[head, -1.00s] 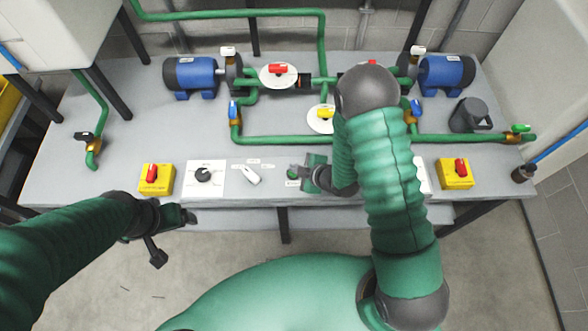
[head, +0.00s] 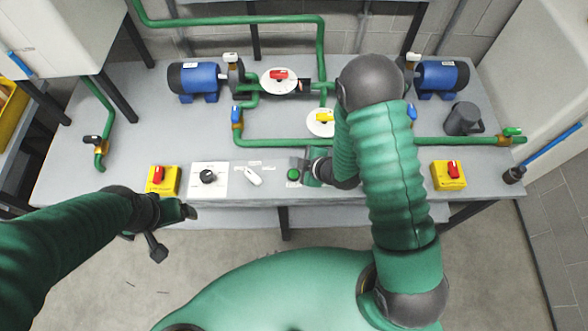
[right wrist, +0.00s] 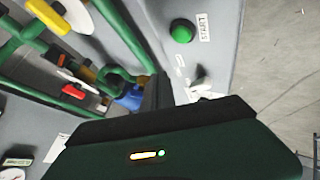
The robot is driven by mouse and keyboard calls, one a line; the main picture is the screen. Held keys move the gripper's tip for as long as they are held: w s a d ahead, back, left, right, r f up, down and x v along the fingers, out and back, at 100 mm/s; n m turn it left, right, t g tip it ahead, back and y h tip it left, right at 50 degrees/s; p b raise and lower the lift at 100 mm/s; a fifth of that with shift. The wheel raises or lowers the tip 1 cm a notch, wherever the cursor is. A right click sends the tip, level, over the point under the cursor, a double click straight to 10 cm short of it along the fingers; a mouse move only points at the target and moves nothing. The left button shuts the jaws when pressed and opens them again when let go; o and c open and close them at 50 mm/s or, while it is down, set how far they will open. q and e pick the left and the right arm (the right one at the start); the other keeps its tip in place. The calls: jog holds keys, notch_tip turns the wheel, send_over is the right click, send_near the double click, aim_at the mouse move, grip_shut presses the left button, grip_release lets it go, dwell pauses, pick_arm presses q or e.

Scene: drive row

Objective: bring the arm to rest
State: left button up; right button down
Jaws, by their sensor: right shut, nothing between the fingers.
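My right arm (head: 392,190) reaches forward over the bench. Its gripper (head: 300,166) is shut and empty, low over the front of the bench beside the green start button (head: 293,175). In the right wrist view the dark fingers (right wrist: 157,92) are together with nothing between them, and the green button (right wrist: 181,31) stands apart from them, beside its START label. My left arm (head: 60,240) comes in from the left. Its gripper (head: 185,211) hangs in front of the bench's front edge, and its finger gap is not clear.
The grey bench (head: 120,170) carries green pipes, a left blue motor (head: 195,79) and a right blue motor (head: 438,76). Along its front are a left yellow switch box (head: 163,181), a black knob (head: 208,177), a white selector (head: 253,177) and a right yellow box (head: 449,176).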

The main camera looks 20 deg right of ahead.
dwell(0.6)
jog(key=s+d+r+m+g+h, duration=0.2)
jog(key=s+d+r+m, duration=0.1)
jog(key=r+m, duration=0.25)
jog(key=s+d+r+m+g+h, duration=0.1)
jog(key=s+d+r+m+h, duration=0.1)
jog(key=s+d+r+m, duration=0.3)
jog(key=s+a+r+m+g, duration=0.2)
jog(key=s+a+r+m, duration=0.1)
jog(key=s+r, duration=0.2)
jog(key=shift+s+g, duration=0.3)
jog(key=shift+s, duration=0.15)
jog(key=shift+s+r+m, duration=0.1)
jog(key=shift+s+m, duration=0.05)
jog(key=shift+m, duration=0.1)
jog(key=shift+a, duration=0.1)
